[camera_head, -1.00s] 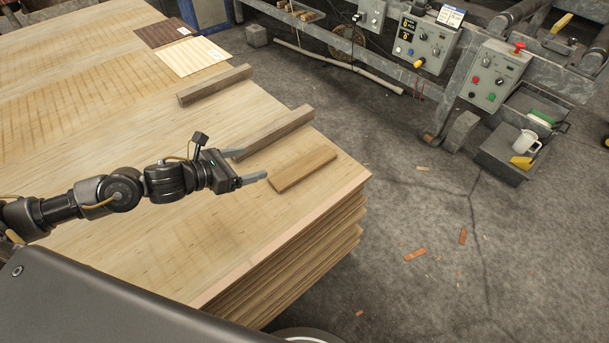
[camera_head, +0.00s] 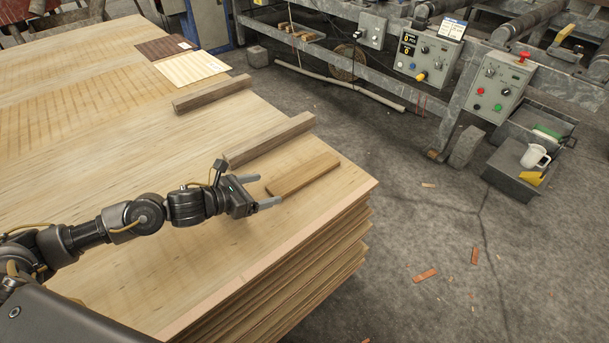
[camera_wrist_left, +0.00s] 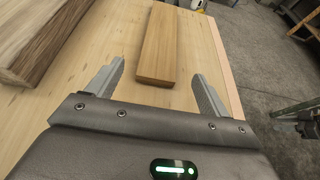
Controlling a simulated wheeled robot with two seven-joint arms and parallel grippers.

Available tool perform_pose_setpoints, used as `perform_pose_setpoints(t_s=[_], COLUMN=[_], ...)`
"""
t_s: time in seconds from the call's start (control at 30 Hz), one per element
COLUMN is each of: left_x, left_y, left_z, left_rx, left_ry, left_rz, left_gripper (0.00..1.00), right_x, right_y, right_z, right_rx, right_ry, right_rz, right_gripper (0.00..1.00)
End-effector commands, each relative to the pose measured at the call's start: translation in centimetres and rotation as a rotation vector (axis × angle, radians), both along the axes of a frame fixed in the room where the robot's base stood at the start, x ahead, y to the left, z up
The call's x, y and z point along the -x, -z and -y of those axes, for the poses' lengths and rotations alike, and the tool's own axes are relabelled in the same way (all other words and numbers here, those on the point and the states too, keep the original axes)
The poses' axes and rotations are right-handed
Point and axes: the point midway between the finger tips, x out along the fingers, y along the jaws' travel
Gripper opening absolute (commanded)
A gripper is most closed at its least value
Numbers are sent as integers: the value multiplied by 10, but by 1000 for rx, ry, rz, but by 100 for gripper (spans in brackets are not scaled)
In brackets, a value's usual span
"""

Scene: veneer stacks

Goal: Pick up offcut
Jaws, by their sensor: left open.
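The offcut (camera_head: 304,175) is a short flat light-brown board lying on top of the veneer stack (camera_head: 200,255), near its right corner. In the left wrist view the offcut (camera_wrist_left: 160,45) lies just ahead of the fingertips, roughly between their lines. My left gripper (camera_head: 264,191) is open and empty at the near-left end of the offcut. It also shows in the left wrist view (camera_wrist_left: 157,84), its two fingers apart on either side of the board's near end. I cannot tell its exact height above the stack. My right gripper is not in view.
Two darker wooden bars, a nearer one (camera_head: 270,140) and a farther one (camera_head: 212,94), lie on the stack. A pale veneer sample (camera_head: 192,69) and a dark one (camera_head: 163,47) lie beyond. The stack drops to the concrete floor (camera_head: 420,230) at right.

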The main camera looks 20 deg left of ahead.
Motion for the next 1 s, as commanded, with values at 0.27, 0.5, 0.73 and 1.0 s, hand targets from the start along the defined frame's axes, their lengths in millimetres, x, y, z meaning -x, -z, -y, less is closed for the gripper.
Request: perform_pose_setpoints(t_s=[0.27, 0.5, 0.73, 1.0], left_x=[-10, -32, -47, -48], left_y=[5, 20, 29, 29], left_z=[7, 22, 32, 32], left_rx=[0, 3, 0, 0], left_ry=[1, 1, 2, 2], left_rz=[-1, -1, -1, -1], left_gripper=[80, 80, 80, 73], right_x=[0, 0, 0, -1], right_y=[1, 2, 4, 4], right_z=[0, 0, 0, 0], right_rx=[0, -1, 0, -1], right_ry=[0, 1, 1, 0], right_rz=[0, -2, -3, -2], right_gripper=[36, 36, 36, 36])
